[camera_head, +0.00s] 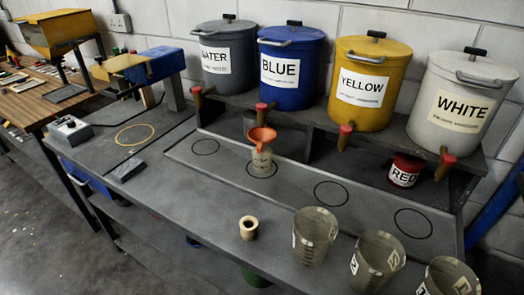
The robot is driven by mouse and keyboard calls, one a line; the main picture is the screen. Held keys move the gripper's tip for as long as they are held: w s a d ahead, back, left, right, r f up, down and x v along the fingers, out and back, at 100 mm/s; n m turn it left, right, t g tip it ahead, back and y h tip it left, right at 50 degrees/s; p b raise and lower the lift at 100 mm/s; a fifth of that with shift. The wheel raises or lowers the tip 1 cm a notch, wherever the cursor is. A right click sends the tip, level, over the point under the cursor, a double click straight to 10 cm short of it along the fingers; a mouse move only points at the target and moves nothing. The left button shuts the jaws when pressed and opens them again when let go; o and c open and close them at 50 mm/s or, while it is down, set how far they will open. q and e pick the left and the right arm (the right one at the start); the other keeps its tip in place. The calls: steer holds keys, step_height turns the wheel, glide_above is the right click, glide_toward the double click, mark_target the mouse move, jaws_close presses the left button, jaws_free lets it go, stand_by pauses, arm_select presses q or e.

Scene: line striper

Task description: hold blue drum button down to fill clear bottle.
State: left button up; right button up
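The blue drum (307,84), labelled BLUE, stands on the raised shelf between the grey WATER drum and the yellow drum. Its tap has a red button (262,106) at the front, low on the drum's left side. A small clear bottle (261,160) stands upright on the grey bench below that tap, at a black ring. An orange funnel (262,138) sits in the bottle's mouth. The liquid level in the bottle is too small to tell. Neither of my grippers is in the picture, and nothing touches the button or the bottle.
The WATER (218,83), YELLOW (367,86) and WHITE (458,109) drums share the shelf. A RED can (404,170) stands beneath it. A wooden cup (248,228) and clear labelled beakers (314,238) stand along the front.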

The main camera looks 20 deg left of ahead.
arm_select(q)
jaws_close()
stand_by(1.3)
